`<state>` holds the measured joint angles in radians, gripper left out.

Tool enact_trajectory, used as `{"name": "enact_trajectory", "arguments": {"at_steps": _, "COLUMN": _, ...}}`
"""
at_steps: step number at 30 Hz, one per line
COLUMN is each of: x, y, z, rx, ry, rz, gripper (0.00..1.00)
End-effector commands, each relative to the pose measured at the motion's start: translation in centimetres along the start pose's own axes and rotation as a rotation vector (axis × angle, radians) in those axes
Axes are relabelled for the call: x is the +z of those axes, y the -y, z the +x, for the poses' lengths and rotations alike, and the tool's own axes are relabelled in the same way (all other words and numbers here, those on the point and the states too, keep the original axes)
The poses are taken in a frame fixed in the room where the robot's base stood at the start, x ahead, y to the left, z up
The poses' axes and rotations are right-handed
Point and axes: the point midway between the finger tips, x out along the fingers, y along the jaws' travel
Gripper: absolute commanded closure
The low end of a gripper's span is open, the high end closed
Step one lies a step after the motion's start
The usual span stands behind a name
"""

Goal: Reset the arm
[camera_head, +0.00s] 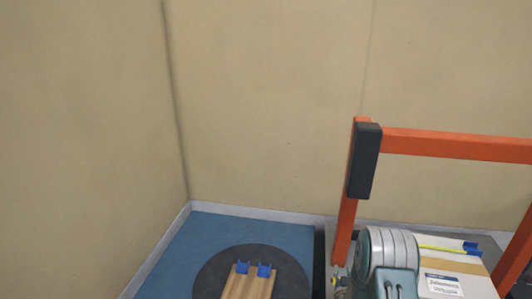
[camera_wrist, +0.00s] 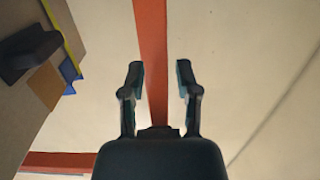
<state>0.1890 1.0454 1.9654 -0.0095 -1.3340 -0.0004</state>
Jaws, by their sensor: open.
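My gripper (camera_wrist: 160,85) shows in the wrist view with its two dark fingers apart and nothing between them. An orange post (camera_wrist: 151,60) runs behind the gap between the fingers; I cannot tell how far behind. The gripper does not show clearly in the head view.
An orange frame (camera_head: 455,145) with a black block (camera_head: 363,160) stands at the right. Below it are a labelled box (camera_head: 455,285) with a yellow strap and a grey ribbed body (camera_head: 390,250). A wooden piece with blue clips (camera_head: 250,284) lies on a dark round mat (camera_head: 215,275). Walls enclose the back and left.

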Motion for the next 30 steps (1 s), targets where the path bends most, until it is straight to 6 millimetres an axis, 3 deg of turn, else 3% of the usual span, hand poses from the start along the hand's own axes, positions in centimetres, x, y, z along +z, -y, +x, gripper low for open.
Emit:
{"name": "enact_trajectory", "arguments": {"at_steps": 3, "x": -2.9, "y": 0.6, "z": 0.3, "rx": -0.010, "ry": 0.040, "rz": -0.002, "gripper": 0.59}}
{"name": "enact_trajectory", "arguments": {"at_steps": 14, "x": -10.0, "y": 2.2, "z": -0.6, "rx": -0.034, "ry": 0.177, "rz": -0.008, "gripper": 0.59}}
{"name": "enact_trajectory", "arguments": {"at_steps": 23, "x": -15.4, "y": 3.3, "z": -3.2, "rx": -0.053, "ry": 0.290, "rz": -0.015, "gripper": 0.59}}
{"name": "enact_trajectory", "arguments": {"at_steps": 30, "x": -19.2, "y": 4.2, "z": -6.5, "rx": -0.069, "ry": 0.381, "rz": -0.023, "gripper": 0.59}}
